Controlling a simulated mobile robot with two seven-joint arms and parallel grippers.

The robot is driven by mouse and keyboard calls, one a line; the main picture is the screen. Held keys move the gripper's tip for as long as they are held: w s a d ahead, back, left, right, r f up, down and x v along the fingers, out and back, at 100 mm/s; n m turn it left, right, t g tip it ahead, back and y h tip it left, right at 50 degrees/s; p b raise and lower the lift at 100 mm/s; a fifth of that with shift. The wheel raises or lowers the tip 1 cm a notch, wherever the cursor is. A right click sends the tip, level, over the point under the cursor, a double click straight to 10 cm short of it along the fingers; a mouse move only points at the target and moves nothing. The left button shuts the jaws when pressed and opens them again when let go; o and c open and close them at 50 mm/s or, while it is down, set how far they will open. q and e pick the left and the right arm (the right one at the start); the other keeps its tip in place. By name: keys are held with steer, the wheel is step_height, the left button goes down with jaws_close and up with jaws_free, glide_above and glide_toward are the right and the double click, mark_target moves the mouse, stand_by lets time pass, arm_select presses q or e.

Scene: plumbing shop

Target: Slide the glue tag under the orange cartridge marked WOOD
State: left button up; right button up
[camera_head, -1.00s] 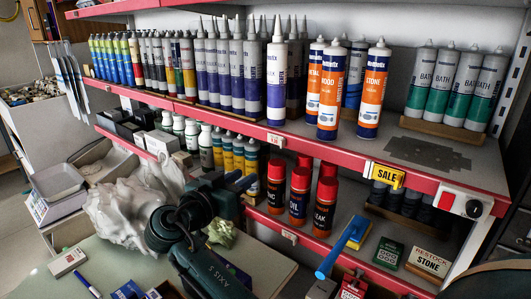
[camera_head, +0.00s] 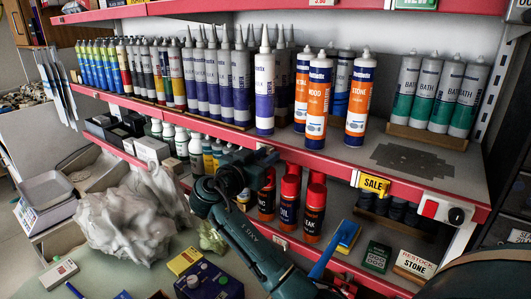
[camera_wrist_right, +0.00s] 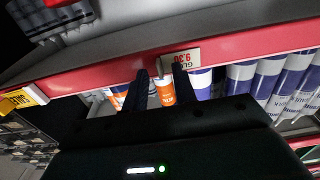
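The orange and white cartridge marked WOOD (camera_head: 318,98) stands upright at the front of the upper shelf, between other orange cartridges. The glue tag (camera_wrist_right: 188,60) is small and pale, upside down in the right wrist view, against the red shelf rail. My right gripper (camera_head: 266,156) is at that rail, left of and below the WOOD cartridge, and hides the rail there in the head view. In the right wrist view its two dark fingers (camera_wrist_right: 161,80) are apart. The right fingertip overlaps the tag; I see no clear grip. My left gripper is out of view.
A yellow SALE sign (camera_head: 373,185) hangs on the red rail (camera_head: 330,170) to the right. Purple cartridges (camera_head: 264,95) stand left of WOOD. A bare grey shelf stretch (camera_head: 450,180) lies to the right.

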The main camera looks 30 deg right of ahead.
steer(key=shift+w+d, duration=0.1)
steer(key=shift+d, duration=0.1)
jaws_close()
stand_by(0.6)
